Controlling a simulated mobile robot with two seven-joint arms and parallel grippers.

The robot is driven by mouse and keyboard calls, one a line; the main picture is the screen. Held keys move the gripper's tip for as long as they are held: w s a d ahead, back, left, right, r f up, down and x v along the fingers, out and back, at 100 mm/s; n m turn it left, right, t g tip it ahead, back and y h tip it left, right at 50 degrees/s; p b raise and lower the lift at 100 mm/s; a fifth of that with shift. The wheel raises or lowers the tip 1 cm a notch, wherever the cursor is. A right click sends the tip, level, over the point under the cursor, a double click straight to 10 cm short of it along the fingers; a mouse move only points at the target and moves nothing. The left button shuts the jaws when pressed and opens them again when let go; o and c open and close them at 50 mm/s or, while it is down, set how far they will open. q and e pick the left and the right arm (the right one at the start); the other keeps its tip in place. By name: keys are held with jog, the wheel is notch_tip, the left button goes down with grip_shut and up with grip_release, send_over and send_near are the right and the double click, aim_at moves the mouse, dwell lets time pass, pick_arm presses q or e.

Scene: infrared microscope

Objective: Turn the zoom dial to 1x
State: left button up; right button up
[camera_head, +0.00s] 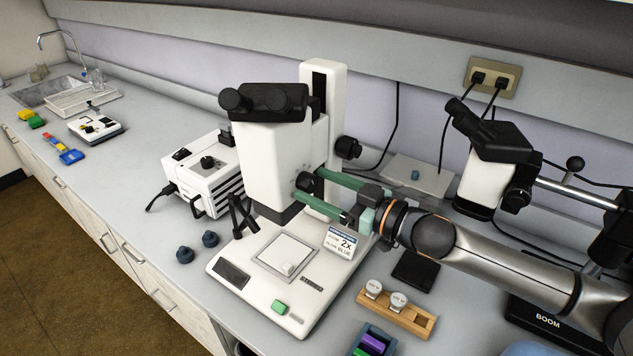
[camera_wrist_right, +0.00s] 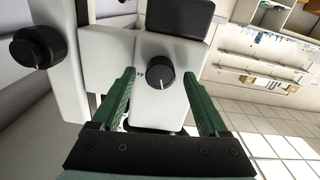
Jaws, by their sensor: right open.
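The white infrared microscope (camera_head: 268,165) stands at the middle of the bench. Its black round zoom dial (camera_head: 309,182) is on the side of the body facing my right arm. In the right wrist view the dial (camera_wrist_right: 158,74) is near the centre, with a pale pointer line and a partly hidden mark to its left. My right gripper (camera_head: 310,186) is open, its green fingers reaching toward the body on either side of the dial, with gaps to it in the wrist view. A sign (camera_head: 341,243) on the microscope base reads "2x". My left gripper is not in view.
A larger black knob (camera_head: 348,147) sticks out from the column behind. A second microscope (camera_head: 489,165) stands at right. A wooden holder (camera_head: 397,308) with round pieces lies in front, beside a dark pad (camera_head: 415,269). A white box (camera_head: 208,173) stands at left.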

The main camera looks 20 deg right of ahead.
jog(key=shift+w+a, duration=0.3)
jog(key=shift+w, duration=0.05)
grip_shut()
dwell(0.5)
